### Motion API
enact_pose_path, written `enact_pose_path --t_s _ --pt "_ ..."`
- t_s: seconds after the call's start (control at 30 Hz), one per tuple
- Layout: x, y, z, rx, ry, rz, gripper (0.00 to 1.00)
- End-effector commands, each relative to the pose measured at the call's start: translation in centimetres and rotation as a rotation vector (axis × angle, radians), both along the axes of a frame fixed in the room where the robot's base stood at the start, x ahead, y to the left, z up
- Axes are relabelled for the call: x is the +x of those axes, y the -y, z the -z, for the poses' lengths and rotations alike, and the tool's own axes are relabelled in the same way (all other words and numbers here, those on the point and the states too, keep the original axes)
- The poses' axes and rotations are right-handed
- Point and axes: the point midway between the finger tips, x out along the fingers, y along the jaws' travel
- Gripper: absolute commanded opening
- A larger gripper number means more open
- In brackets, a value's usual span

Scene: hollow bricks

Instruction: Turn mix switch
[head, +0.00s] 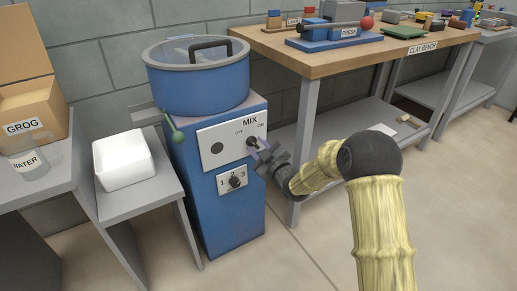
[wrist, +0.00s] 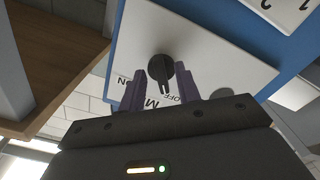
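The mix switch (head: 251,143) is a dark round knob with a pointer on a white panel marked MIX, OFF and ON, on the front of a blue mixer (head: 217,200). It also shows in the wrist view (wrist: 160,69), with its pointer toward the bottom of that picture, close to the OFF lettering. My gripper (head: 261,155) is at the panel, right by the switch. In the wrist view its two purple fingers (wrist: 160,80) stand apart on either side of the knob, with visible gaps. Some panel lettering is hidden behind the fingers.
A 1-2-3 selector (head: 235,182) sits below the switch. A lidded tub (head: 197,88) is on top. A white bin (head: 123,160) stands left; the clay bench (head: 345,60) is right. The right floor is clear.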

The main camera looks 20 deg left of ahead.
Motion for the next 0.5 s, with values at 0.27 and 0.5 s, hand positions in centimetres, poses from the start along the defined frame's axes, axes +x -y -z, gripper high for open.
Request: enact_pose_path --t_s 0.27,0.5 --pt "-0.1 0.1 0.1 -0.001 -0.004 0.000 0.33" --pt "-1.4 1.7 0.1 -0.003 -0.006 0.000 0.33"
